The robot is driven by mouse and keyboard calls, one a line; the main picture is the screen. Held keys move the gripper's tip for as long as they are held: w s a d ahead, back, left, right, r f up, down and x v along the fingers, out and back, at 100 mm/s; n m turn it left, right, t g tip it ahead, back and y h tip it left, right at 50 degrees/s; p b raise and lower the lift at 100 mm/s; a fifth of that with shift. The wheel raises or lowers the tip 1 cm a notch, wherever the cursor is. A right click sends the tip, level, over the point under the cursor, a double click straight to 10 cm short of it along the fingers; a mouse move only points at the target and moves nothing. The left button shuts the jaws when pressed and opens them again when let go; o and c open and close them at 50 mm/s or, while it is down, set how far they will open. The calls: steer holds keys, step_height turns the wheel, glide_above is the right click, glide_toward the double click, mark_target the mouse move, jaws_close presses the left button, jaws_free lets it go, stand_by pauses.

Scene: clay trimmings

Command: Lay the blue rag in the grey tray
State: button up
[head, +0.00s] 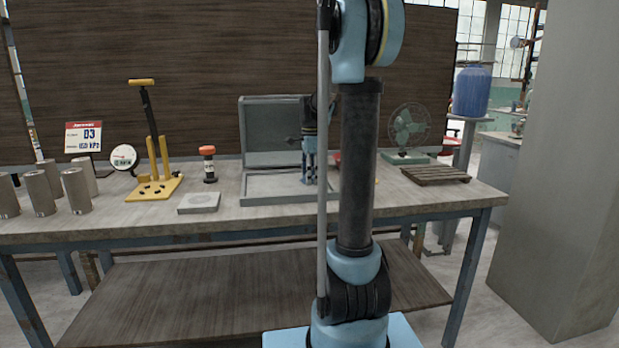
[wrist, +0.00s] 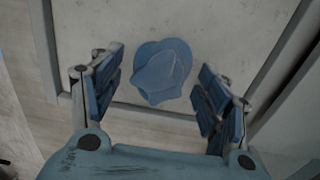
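The grey tray (head: 270,198) stands on the workbench, with an upright grey panel along its back. In the wrist view, its pale floor (wrist: 105,22) and dark rim lie under my gripper. The blue rag (wrist: 161,74), crumpled and folded, appears to lie flat on that floor, inside the rim. My gripper (head: 309,183) points down over the tray. In the wrist view, the fingers (wrist: 160,70) are spread on either side of the rag, with a gap at each side. In the head view, my gripper and arm hide the rag and part of the tray.
A flat grey block (head: 199,203), a red-capped cylinder (head: 208,165) and a yellow hand pump (head: 155,188) stand left of the tray. Metal cylinders (head: 76,191) stand far left. A green fan (head: 408,135) and a dark slatted pallet (head: 436,174) are at the right.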

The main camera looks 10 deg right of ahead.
step_height(320, 180, up, 12)
steer(key=s+f+n, duration=0.2)
steer(key=s+n, duration=0.1)
steer(key=s, duration=0.3)
steer(key=s+f+n, duration=0.3)
steer(key=s, duration=0.4)
steer(key=s+f+n+t, duration=0.1)
steer(key=s+f+n, duration=0.1)
steer(key=s, duration=0.4)
steer(key=shift+s+a+f+n, duration=0.15)
steer(key=shift+f+n, duration=0.25)
steer(key=shift+f, duration=0.15)
steer(key=s+f+n+t, duration=0.1)
steer(key=s+f+n, duration=0.8)
steer(key=s+f, duration=0.6)
steer(key=shift+s+a+f, duration=0.2)
steer(key=shift+s+f, duration=0.1)
steer(key=shift+f, duration=0.55)
